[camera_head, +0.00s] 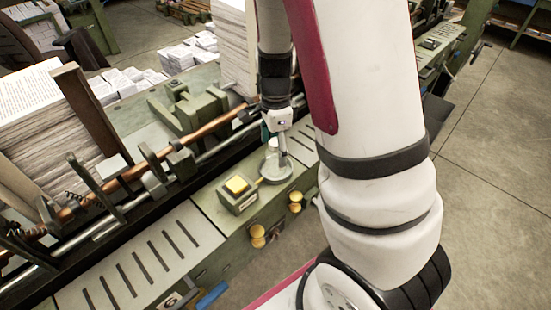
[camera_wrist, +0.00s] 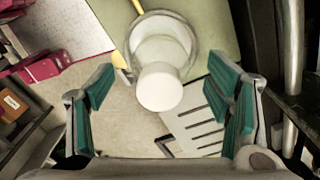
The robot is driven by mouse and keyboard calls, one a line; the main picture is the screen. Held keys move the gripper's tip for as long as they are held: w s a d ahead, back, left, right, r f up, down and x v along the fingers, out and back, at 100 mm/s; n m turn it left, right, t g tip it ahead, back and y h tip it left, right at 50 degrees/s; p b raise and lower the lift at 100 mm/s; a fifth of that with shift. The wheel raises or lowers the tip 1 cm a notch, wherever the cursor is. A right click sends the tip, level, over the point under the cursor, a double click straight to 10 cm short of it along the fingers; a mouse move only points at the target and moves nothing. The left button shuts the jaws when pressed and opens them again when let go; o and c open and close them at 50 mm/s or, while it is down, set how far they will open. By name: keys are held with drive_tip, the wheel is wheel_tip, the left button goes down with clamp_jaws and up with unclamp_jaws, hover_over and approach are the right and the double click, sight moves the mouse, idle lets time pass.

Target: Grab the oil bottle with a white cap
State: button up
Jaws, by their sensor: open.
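The oil bottle (camera_wrist: 158,42) has a pale translucent body and a white cap (camera_wrist: 160,87). It stands upright in a round metal dish (camera_wrist: 192,32) on the green machine's ledge. In the head view the bottle's cap (camera_head: 272,143) shows just under my gripper (camera_head: 273,131), and the dish (camera_head: 279,172) shows below it. In the wrist view my gripper's teal-padded fingers (camera_wrist: 163,92) are spread wide and empty. The cap appears between them, apart from both pads. How far the fingertips are above the cap is hard to tell.
A yellow-button box (camera_head: 237,186) sits left of the dish. Yellow knobs (camera_head: 258,235) stick out from the machine's front. A copper-coloured rod (camera_head: 130,174) and green clamps run behind. A tall paper stack (camera_head: 236,45) stands close behind my gripper. Floor is open at right.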

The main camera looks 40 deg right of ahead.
sight(276, 157)
wheel_tip(276, 157, down, 4)
drive_tip(key=shift+f, duration=0.2)
drive_tip(key=c, duration=1.1)
drive_tip(key=shift+r, duration=0.1)
